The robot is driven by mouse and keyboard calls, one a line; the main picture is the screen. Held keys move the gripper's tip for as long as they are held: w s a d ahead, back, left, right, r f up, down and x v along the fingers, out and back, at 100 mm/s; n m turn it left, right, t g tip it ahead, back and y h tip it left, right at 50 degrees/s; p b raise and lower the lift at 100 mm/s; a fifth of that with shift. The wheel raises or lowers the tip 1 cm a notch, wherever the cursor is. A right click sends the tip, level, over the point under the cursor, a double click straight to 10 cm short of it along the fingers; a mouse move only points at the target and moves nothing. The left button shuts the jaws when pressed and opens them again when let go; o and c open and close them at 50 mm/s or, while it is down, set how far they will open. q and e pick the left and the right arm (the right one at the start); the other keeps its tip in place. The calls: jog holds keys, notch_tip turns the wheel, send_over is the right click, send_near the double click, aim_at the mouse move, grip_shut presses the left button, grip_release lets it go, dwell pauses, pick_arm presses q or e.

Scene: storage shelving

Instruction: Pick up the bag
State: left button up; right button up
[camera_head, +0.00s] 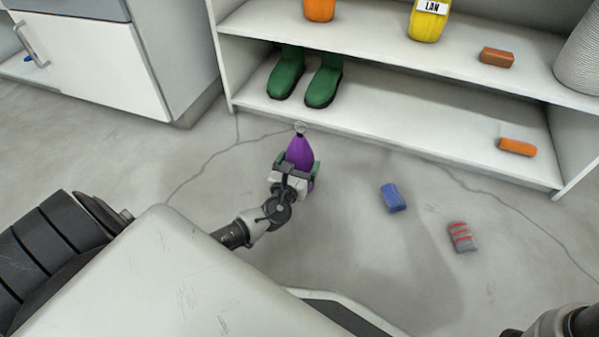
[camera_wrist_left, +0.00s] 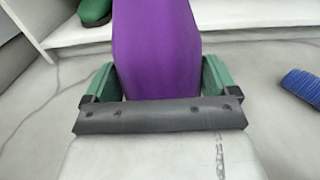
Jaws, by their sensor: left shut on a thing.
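The purple bag (camera_head: 300,152) has a narrow top and is between the fingers of my left gripper (camera_head: 297,168) in the head view. In the left wrist view the bag (camera_wrist_left: 157,50) fills the middle. The green fingers of my left gripper (camera_wrist_left: 158,84) press on it from both sides. The gripper is shut on the bag. The bag's lower part is hidden behind the gripper, so I cannot tell whether it touches the floor. My right gripper is not in view; only a piece of my arm shows at the bottom right.
White shelving (camera_head: 400,115) stands ahead, with green boots (camera_head: 323,82), an orange-brown sponge (camera_head: 517,147) and a yellow container (camera_head: 428,20). A blue brush (camera_head: 393,197) and a grey, red-striped block (camera_head: 462,237) lie on the floor to the right. A white cabinet (camera_head: 95,65) is at the left.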

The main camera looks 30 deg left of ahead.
aim_at(297, 154)
pick_arm(q)
jog(key=shift+r, duration=0.1)
jog(key=shift+r+p, duration=0.55)
jog(key=shift+p, duration=0.1)
notch_tip(297, 154, up, 4)
jog(key=p, duration=0.3)
jog(key=shift+f+p, duration=0.15)
jog(key=shift+p, duration=0.15)
jog(key=s+d+r+p, duration=0.6)
jog(key=s+d+p, duration=0.1)
jog(key=s+d, duration=0.1)
jog(key=shift+s+p, duration=0.25)
jog(key=shift+p, duration=0.1)
